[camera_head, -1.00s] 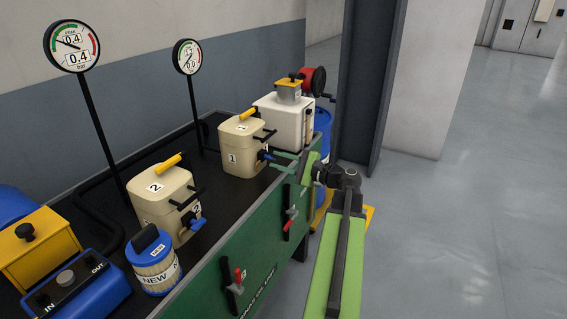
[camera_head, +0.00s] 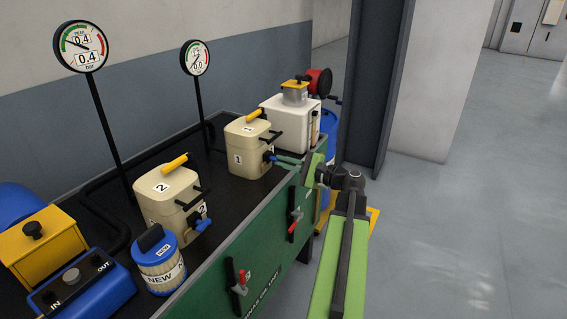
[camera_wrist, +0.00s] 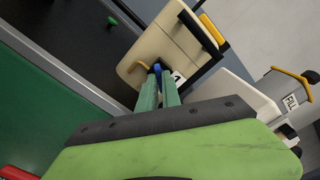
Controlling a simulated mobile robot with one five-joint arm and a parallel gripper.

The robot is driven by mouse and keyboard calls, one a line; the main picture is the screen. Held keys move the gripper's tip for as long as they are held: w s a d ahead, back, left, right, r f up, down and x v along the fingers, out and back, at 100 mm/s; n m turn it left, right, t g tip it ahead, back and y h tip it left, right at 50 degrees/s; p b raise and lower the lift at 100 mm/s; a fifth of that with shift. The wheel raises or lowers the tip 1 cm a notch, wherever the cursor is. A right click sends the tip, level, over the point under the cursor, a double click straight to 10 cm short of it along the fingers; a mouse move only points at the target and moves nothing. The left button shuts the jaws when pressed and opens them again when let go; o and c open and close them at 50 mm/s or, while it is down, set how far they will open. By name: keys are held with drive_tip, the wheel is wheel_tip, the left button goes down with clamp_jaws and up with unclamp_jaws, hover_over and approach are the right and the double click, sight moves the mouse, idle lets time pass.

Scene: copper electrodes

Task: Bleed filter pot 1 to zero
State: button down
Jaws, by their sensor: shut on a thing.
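Filter pot 1 (camera_head: 248,146) is a cream pot with a yellow top handle, standing upright on the black bench top. It also shows in the wrist view (camera_wrist: 160,45). Its small blue valve handle (camera_wrist: 157,68) is on the side facing my arm. My gripper (camera_head: 276,159) is shut on this blue handle, its green fingers covering much of it. A round gauge (camera_head: 195,58) on a post behind pot 1 reads about 0.0. A second gauge (camera_head: 80,46), at the left, reads 0.4 bar.
Filter pot 2 (camera_head: 168,203), with its own blue handle, stands left of pot 1. A NEW filter cartridge (camera_head: 159,262) is in front. A white box (camera_head: 291,124) stands beyond pot 1. Red-handled levers (camera_head: 240,284) sit on the green bench front. The floor at right is clear.

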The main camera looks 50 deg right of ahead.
drive_tip(key=c, duration=1.5)
unclamp_jaws()
drive_tip(key=shift+c, duration=0.2)
drive_tip(key=shift+s, duration=0.1)
drive_tip(key=shift+v, duration=2.95)
drive_tip(key=shift+s, duration=0.1)
drive_tip(key=v, duration=1.7)
drive_tip(key=shift+s+f, duration=0.1)
drive_tip(key=shift+s, duration=0.05)
